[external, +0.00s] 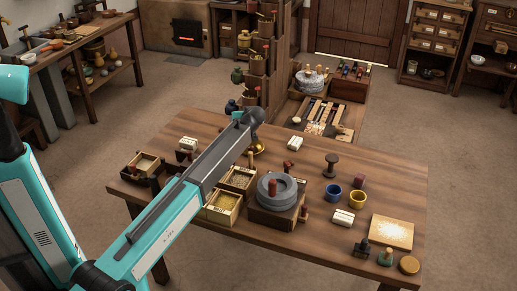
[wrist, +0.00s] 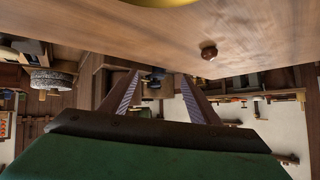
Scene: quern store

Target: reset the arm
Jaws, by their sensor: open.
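My gripper (wrist: 156,74) shows in the wrist view with its two fingers spread apart and nothing between them. In the external view my arm reaches from the lower left up over the table (external: 330,160), and its far end is near the table's back edge. The fingers cannot be made out there. A brass-coloured object (external: 257,148) stands just below and beside the arm's end, partly hidden. The wrist view looks past a wooden surface (wrist: 240,25) with a small dark reddish knob-like thing (wrist: 209,51) on it.
A grey quern (external: 278,190) stands mid-table, with open grain boxes (external: 222,206) to its left, partly behind my arm. A tall rack (external: 275,70) stands behind the table.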

